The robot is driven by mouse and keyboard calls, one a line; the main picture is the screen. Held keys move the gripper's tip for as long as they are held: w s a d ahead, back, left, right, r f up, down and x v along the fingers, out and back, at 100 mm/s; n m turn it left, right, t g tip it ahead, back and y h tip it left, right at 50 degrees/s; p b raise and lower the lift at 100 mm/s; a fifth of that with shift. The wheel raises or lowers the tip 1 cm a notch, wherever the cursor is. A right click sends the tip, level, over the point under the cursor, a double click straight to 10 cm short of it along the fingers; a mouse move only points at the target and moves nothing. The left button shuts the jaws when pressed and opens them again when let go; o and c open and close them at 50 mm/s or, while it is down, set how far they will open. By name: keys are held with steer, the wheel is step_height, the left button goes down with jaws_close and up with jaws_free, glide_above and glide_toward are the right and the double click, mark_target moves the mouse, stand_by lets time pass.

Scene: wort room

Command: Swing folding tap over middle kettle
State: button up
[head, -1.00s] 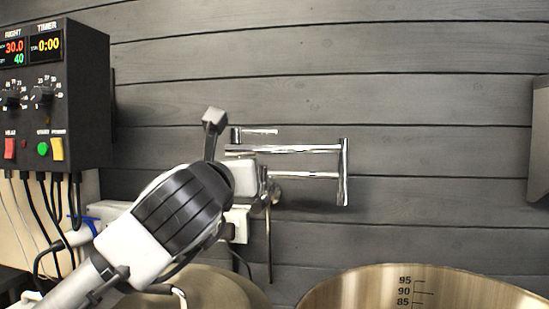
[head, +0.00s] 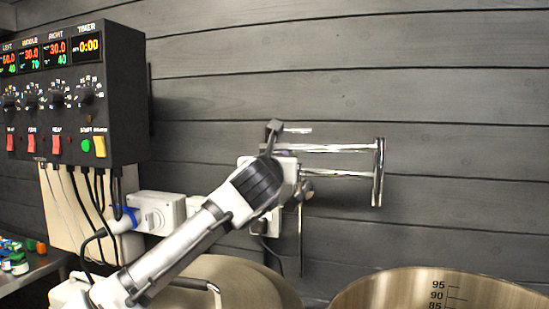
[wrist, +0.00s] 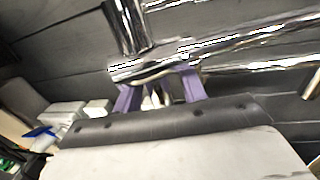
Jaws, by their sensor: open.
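The chrome folding tap (head: 378,172) is mounted on the grey plank wall. Its two horizontal bars run right from the wall end to an upright joint. My gripper (head: 287,168) is at the tap's left part in the head view; its fingertips are hidden there. In the wrist view my gripper (wrist: 158,92) is open, its purple fingers on either side of a chrome piece of the tap (wrist: 140,70). I cannot tell whether they touch it. A kettle with graduation marks (head: 400,290) stands at bottom right, and a lidded kettle (head: 245,278) is left of it, partly behind my arm.
A black control box (head: 75,100) with displays, knobs and switches hangs at the left, cables below it. A grey socket box (head: 160,210) is on the wall beside my arm. Small coloured items (head: 15,260) lie on a surface at far left. The wall right of the tap is clear.

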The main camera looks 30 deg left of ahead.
steer(key=shift+w+a, duration=0.1)
steer(key=shift+w, duration=0.15)
jaws_close()
steer(key=shift+s, duration=0.1)
stand_by(0.3)
